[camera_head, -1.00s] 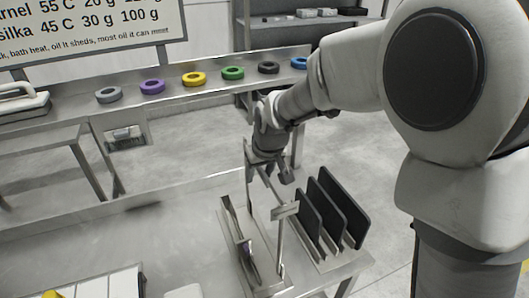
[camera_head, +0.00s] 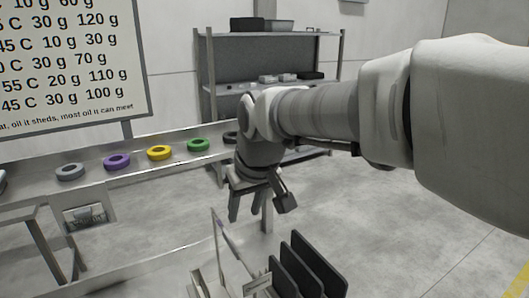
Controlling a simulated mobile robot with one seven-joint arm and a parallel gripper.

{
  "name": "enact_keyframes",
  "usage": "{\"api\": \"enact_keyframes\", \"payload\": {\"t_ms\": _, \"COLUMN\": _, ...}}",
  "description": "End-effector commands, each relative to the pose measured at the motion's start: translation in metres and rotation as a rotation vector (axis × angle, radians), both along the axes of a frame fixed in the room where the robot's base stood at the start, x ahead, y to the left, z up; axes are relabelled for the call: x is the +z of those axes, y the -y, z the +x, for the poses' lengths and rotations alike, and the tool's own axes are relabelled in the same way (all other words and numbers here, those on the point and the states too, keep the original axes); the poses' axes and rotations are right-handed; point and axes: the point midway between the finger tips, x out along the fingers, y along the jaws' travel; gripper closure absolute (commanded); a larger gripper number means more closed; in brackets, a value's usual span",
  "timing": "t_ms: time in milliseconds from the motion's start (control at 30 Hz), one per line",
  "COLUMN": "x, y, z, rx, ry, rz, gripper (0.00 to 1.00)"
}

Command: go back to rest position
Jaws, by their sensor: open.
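My gripper (camera_head: 258,207) hangs from my raised arm near the middle of the view, fingers pointing down. Its fingers are apart and nothing shows between them. It is above and behind a metal frame rack (camera_head: 232,255), apart from it as far as I can see. To the right of the rack, several dark upright plates (camera_head: 312,268) stand in a row, partly cut off by the bottom edge.
A metal shelf unit (camera_head: 270,82) with trays stands at the back wall. A steel ledge holds grey (camera_head: 70,172), purple (camera_head: 117,161), yellow (camera_head: 160,153) and green (camera_head: 198,145) rings. A text board (camera_head: 70,60) stands at left. The floor at right (camera_head: 420,240) is clear.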

Motion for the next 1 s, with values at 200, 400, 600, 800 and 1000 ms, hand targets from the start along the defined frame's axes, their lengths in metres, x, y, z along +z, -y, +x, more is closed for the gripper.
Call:
{"api": "enact_keyframes", "payload": {"t_ms": 200, "x": 0.011, "y": 0.074, "z": -0.04, "rx": -0.152, "ry": 0.034, "rz": -0.001, "gripper": 0.54}}
{"api": "enact_keyframes", "payload": {"t_ms": 400, "x": 0.005, "y": 0.133, "z": -0.089, "rx": -0.305, "ry": 0.058, "rz": 0.005, "gripper": 0.54}}
{"api": "enact_keyframes", "payload": {"t_ms": 600, "x": -0.011, "y": 0.174, "z": -0.136, "rx": -0.438, "ry": 0.08, "rz": 0.016, "gripper": 0.54}}
{"api": "enact_keyframes", "payload": {"t_ms": 800, "x": -0.024, "y": 0.19, "z": -0.16, "rx": -0.506, "ry": 0.09, "rz": 0.023, "gripper": 0.54}}
{"api": "enact_keyframes", "payload": {"t_ms": 1000, "x": -0.027, "y": 0.192, "z": -0.165, "rx": -0.518, "ry": 0.089, "rz": 0.025, "gripper": 0.54}}
